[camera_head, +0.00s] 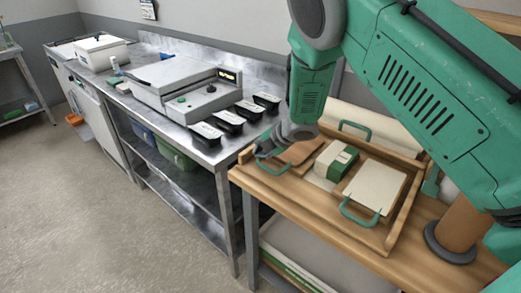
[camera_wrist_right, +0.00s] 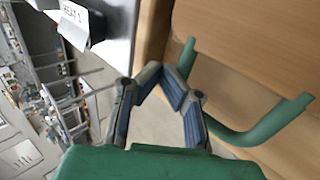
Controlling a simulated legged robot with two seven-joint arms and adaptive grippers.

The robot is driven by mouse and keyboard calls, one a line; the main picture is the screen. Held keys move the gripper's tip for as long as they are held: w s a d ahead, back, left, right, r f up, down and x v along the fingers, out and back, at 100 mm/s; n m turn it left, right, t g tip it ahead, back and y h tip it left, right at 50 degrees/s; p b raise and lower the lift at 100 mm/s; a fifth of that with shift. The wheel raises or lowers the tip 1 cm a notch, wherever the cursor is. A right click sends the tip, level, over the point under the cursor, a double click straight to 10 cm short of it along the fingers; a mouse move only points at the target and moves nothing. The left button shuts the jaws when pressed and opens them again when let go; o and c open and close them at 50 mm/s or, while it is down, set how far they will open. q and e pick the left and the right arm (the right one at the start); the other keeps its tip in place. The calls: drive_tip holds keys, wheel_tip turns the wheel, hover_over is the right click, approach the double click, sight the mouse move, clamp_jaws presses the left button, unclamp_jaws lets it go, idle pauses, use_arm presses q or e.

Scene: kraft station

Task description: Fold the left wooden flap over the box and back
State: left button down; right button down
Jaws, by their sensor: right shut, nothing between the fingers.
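The left wooden flap (camera_head: 300,152) lies flat in the wooden tray, left of the green and white box (camera_head: 334,163). Its green handle (camera_head: 268,168) is at its outer edge, by my right gripper (camera_head: 270,150). My arm partly hides the flap. In the right wrist view my right gripper (camera_wrist_right: 161,76) is shut and empty, its tips beside one end of the green handle (camera_wrist_right: 262,130), not around it. I cannot tell whether they touch. Wood (camera_wrist_right: 235,45) fills the upper right there. My left gripper is not in view.
Another green handle (camera_head: 354,126) is at the back. A steel bench with black containers (camera_head: 229,122) stands left, across a gap from the wooden table (camera_head: 300,210).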

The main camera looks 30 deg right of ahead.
drive_tip(key=shift+f, duration=0.2)
idle(0.5)
drive_tip(key=shift+w+a+r+p, duration=0.1)
drive_tip(key=shift+a+r+p, duration=0.05)
drive_tip(key=shift+r+p, duration=0.3)
wheel_tip(320, 180, up, 13)
drive_tip(key=w+a+p, duration=0.1)
drive_tip(key=w+p, duration=0.1)
drive_tip(key=p, duration=0.1)
drive_tip(key=shift+w+a, duration=0.25)
drive_tip(key=shift+w, duration=0.05)
